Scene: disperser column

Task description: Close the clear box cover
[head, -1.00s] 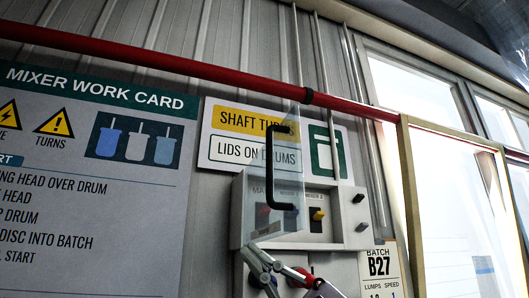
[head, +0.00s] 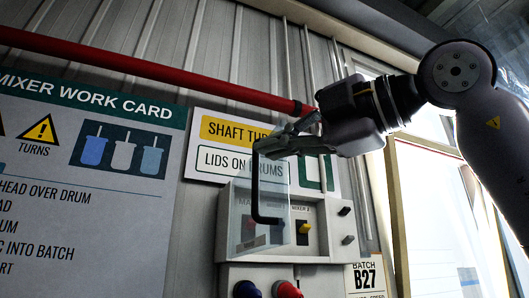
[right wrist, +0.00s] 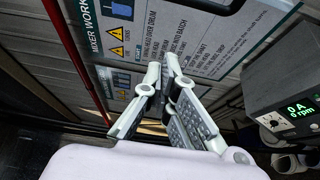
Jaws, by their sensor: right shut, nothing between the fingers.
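The clear cover (head: 273,200) is a see-through panel with a black bar handle (head: 254,187). In the head view it stands out from the front of the grey control box (head: 328,243), open. My right gripper (head: 268,147) comes in from the right, with its fingers shut and empty at the upper end of the handle. It overlaps the cover's top in the picture; I cannot tell whether it touches. The right wrist view shows the fingers (right wrist: 160,75) with the work card behind; I cannot make out the cover there. My left gripper is not in view.
A red pipe (head: 150,68) runs across the wall above the box. Blue and red knobs (head: 287,289) stick out below the box. The mixer work card (head: 90,190) hangs at left. A dark display unit (right wrist: 285,95) is at right in the right wrist view.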

